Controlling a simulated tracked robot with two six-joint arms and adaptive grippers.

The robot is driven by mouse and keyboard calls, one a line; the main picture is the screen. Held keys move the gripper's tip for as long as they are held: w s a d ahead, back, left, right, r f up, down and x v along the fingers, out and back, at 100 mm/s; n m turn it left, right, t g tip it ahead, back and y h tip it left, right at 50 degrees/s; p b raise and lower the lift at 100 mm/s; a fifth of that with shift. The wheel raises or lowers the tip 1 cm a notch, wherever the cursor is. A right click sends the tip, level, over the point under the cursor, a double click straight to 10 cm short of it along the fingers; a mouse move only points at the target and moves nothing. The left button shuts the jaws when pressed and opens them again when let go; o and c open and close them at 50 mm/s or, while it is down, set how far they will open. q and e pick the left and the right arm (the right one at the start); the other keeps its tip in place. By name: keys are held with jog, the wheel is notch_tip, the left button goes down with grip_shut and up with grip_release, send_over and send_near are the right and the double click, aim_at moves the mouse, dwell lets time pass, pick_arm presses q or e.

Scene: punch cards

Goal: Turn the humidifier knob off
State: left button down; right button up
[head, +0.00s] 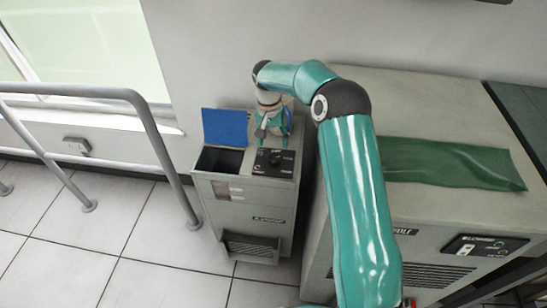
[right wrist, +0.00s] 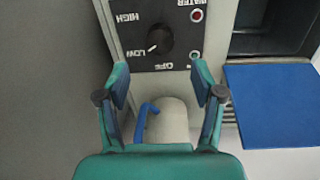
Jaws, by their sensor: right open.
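The humidifier (head: 240,205) is a grey box cabinet standing on the floor against the wall. Its black control panel (head: 274,163) is on top at the right. In the right wrist view the round black knob (right wrist: 159,38) shows upside down, with its white pointer toward the LOW label; the OFF label is beside it. My right gripper (right wrist: 160,82) is open and empty, its two fingers apart, short of the knob in that picture. In the head view my right gripper (head: 272,128) hangs over the back of the cabinet, behind the panel. My left gripper is out of view.
A blue lid (head: 225,127) stands open over a dark bin left of the panel. A pale cylinder with a blue hose (right wrist: 168,122) shows between my fingers. A large grey machine (head: 440,210) with a green sheet is at right; a metal railing (head: 160,150) at left.

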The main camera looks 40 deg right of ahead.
aim_at(274, 157)
jog(key=f, duration=0.7)
jog(key=shift+s+d+f, duration=0.15)
jog(key=shift+s+f, duration=0.05)
jog(key=shift+c, duration=0.3)
jog(key=c, duration=1)
jog(key=shift+c, duration=0.4)
